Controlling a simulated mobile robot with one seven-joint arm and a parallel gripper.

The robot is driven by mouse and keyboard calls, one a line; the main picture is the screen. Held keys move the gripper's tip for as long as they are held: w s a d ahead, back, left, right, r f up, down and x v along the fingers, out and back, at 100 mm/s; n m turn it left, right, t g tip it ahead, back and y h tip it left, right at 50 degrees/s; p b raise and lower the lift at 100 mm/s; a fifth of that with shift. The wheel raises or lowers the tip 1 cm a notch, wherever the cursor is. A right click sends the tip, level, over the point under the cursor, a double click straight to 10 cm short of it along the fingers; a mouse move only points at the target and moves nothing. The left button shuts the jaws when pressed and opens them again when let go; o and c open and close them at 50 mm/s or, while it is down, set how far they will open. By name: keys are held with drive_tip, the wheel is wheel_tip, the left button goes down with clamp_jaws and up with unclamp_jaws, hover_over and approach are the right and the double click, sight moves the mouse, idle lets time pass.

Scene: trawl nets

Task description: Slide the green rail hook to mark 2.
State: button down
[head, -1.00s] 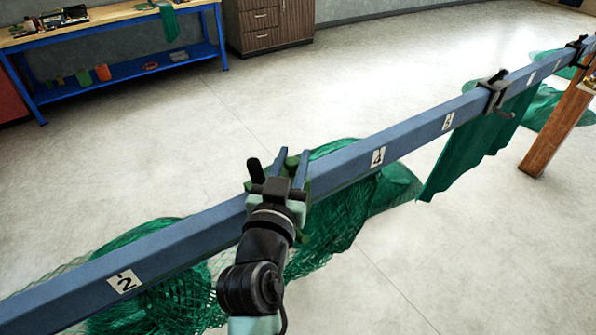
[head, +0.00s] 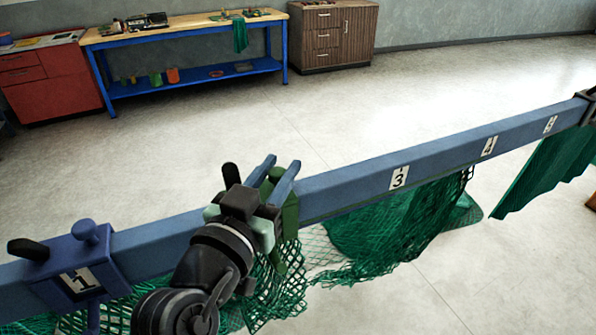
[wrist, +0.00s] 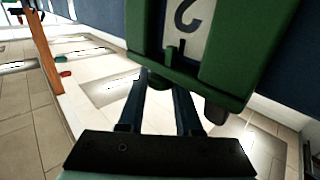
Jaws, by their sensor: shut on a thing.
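The green rail hook (head: 290,213) sits on the blue rail (head: 340,188), between mark 1 and mark 3 (head: 399,178). My gripper (head: 274,176) is shut on it, with my wrist covering part of its front. In the wrist view the green frame of the hook (wrist: 228,72) fills the upper middle, above the gripper fingers (wrist: 160,100). Mark 2 (wrist: 189,22) shows upside down inside the frame's window. A small green pointer stands at the window's lower edge, close to the mark's tick and slightly left of it; exact alignment is hard to tell. Mark 2 is hidden in the head view.
A blue rail hook (head: 100,262) sits left on the rail at mark 1 (head: 80,280). A black hook (head: 590,100) with a net is at the far right. Green netting (head: 400,235) hangs below the rail. A workbench (head: 185,35) stands at the back.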

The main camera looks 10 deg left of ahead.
drive_tip(key=shift+s+a+f, duration=0.1)
drive_tip(key=shift+a+f, duration=0.1)
drive_tip(key=shift+a, duration=0.05)
drive_tip(key=c, duration=0.9)
unclamp_jaws()
drive_tip(key=shift+s+a, duration=0.1)
drive_tip(key=shift+o, duration=0.2)
drive_tip(key=shift+r, duration=0.1)
drive_tip(key=s+a+b, duration=0.2)
drive_tip(key=s+b, duration=0.1)
drive_tip(key=s, duration=1)
